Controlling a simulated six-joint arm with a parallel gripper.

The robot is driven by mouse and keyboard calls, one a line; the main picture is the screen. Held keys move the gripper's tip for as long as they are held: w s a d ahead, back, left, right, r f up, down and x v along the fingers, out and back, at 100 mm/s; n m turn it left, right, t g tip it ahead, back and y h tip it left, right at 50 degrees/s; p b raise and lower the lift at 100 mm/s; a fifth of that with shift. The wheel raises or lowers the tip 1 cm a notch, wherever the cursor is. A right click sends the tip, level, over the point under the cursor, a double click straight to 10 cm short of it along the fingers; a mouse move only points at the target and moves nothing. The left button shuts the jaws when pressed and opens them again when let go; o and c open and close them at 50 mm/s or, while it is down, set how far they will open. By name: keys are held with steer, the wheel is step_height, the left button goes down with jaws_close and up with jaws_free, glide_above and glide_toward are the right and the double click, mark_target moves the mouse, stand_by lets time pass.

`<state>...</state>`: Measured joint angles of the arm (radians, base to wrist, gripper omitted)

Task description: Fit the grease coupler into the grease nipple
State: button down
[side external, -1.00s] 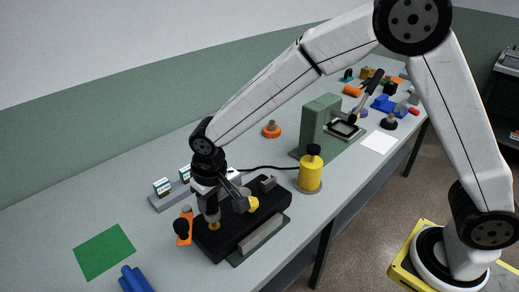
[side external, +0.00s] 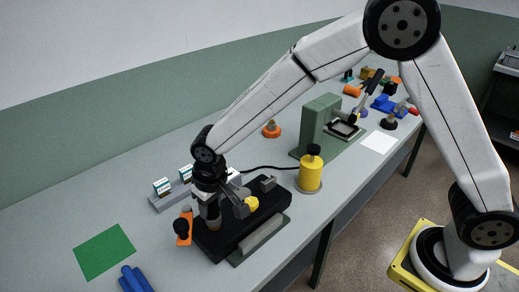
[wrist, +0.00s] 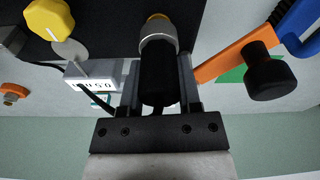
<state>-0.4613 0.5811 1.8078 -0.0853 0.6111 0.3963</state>
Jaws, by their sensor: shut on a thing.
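My gripper (side external: 209,196) points down over the near-left end of the black machine base (side external: 250,222). In the wrist view my gripper (wrist: 160,88) is shut on the grease coupler, a black cylinder (wrist: 157,78) with a silver collar at its far end. The brass grease nipple (wrist: 157,17) shows just beyond the collar, against the black base, in line with the coupler. The collar overlaps the nipple in the picture; I cannot tell how far it is over it. In the side view the coupler's lower end (side external: 214,224) meets the base there and hides most of the nipple.
A yellow knob (wrist: 58,17) and a white counter box (wrist: 92,78) are close by. An orange bar with a black knob (wrist: 268,78) is on the other side. A yellow canister (side external: 311,172) and a green stand (side external: 320,124) are farther back. A green square (side external: 104,251) lies at the left.

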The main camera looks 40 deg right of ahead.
steer(key=shift+f, duration=0.65)
steer(key=shift+c, duration=1.1)
jaws_free()
steer(key=shift+s+r, duration=0.2)
steer(key=shift+r, duration=1.1)
steer(key=shift+s+r, duration=0.15)
steer(key=shift+r, duration=1.1)
steer(key=shift+s+r, duration=0.2)
steer(key=shift+r, duration=1.1)
steer(key=shift+d, duration=0.15)
steer(key=s+d+f, duration=0.1)
steer(key=s+d, duration=0.6)
steer(key=d, duration=0.3)
steer(key=s+d+f+m, duration=0.1)
steer(key=s+d+f, duration=0.1)
steer(key=s+d, duration=0.5)
steer(key=d, duration=0.3)
steer(key=shift+f+m+t, duration=0.2)
steer(key=shift+m+t, duration=0.1)
steer(key=shift+t, duration=0.1)
